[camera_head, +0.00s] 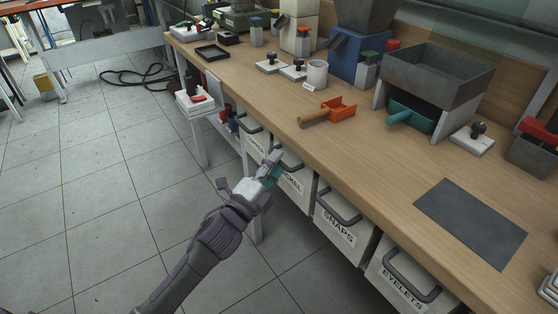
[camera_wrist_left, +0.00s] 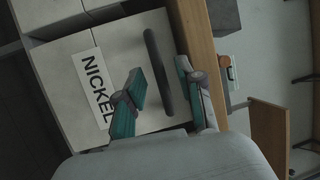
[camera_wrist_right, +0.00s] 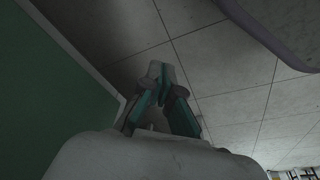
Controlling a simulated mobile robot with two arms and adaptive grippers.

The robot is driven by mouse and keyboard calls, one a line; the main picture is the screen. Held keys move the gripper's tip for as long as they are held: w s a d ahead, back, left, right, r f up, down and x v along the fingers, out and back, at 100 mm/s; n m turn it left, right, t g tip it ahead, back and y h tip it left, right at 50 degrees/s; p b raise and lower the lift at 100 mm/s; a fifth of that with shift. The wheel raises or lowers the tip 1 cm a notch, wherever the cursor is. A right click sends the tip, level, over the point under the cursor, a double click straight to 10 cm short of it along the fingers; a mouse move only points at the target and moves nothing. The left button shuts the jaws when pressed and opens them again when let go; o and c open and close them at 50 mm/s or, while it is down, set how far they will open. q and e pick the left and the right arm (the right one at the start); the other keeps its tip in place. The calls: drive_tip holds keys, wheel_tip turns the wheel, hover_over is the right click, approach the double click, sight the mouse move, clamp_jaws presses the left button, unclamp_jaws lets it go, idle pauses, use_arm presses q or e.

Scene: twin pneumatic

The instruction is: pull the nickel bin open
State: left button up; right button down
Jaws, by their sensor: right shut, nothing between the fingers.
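The nickel bin (camera_head: 298,198) is a pale grey drawer under the front edge of the workbench, between other labelled bins. Its front looks in line with theirs. My left gripper (camera_head: 273,166) is in front of it and hides part of its label. In the left wrist view the NICKEL label (camera_wrist_left: 95,88) and the dark bar handle (camera_wrist_left: 154,56) show clearly. My left gripper (camera_wrist_left: 161,78) is open, one finger on each side of the handle in the picture; contact is not clear. My right gripper (camera_wrist_right: 160,82) is shut and empty, above the floor, away from the bins.
The snaps bin (camera_head: 337,240) and eyelets bin (camera_head: 386,287) hang to the right. The workbench top (camera_head: 375,170) overhangs the bins and carries an orange scoop (camera_head: 340,109), a mug (camera_head: 317,73) and a dark mat (camera_head: 470,222). The tiled floor (camera_head: 110,210) in front is clear.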

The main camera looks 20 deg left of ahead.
use_arm(q)
drive_tip(key=shift+x, duration=0.8)
clamp_jaws()
